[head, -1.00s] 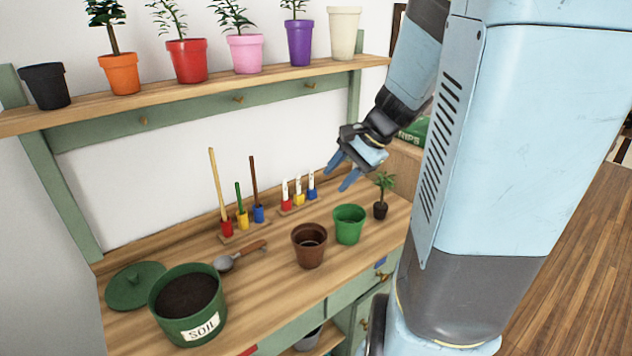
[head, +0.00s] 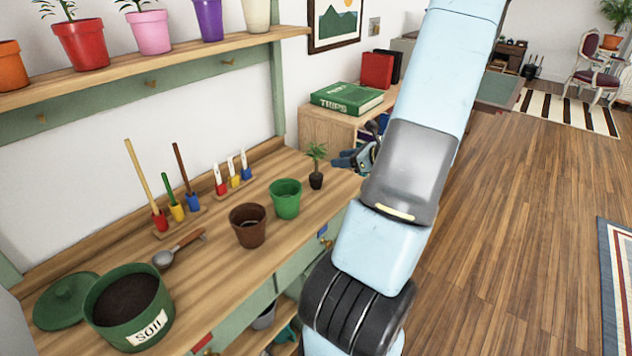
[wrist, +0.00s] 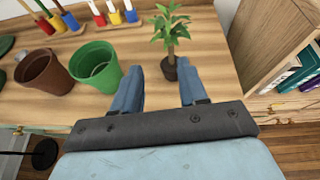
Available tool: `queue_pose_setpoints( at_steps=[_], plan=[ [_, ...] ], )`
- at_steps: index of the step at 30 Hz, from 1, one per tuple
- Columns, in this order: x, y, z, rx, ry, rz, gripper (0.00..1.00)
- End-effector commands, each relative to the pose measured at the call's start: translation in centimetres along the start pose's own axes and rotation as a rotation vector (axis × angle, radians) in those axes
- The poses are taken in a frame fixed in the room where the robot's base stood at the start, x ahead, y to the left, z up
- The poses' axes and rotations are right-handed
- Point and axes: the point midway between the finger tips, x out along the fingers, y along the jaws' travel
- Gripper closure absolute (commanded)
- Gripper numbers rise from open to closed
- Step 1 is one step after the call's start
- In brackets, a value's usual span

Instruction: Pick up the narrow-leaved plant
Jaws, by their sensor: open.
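The narrow-leaved plant (head: 316,164) is a small green plant in a dark pot near the right end of the wooden bench. In the wrist view the plant (wrist: 170,38) stands upright, its dark root ball or pot just beyond and between my fingertips. My gripper (head: 350,160) is open and empty, just right of the plant in the head view. In the wrist view my gripper (wrist: 157,82) has its blue fingers spread, with the plant's base nearer the right finger. I cannot tell whether either finger touches it.
An empty green pot (head: 286,199) and brown pot (head: 248,230) stand left of the plant. A soil tub (head: 128,308), trowel (head: 180,248) and upright tools (head: 178,212) are farther left. A wooden bookcase (wrist: 262,45) is close on the right. Potted plants line the shelf above.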

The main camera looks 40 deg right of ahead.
Motion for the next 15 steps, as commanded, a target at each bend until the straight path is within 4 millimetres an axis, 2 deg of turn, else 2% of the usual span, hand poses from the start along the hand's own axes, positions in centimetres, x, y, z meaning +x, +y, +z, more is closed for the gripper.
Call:
queue_pose_setpoints(
  at_steps=[3,7,15],
  plan=[
    [-0.5,-1.2,-1.3,0.062,-0.016,-0.043,0.57],
    [-0.1,-1.5,-1.7,0.083,-0.022,-0.056,0.57],
    [4.3,-1.7,-1.6,0.082,-0.022,-0.053,0.57]
  ],
)
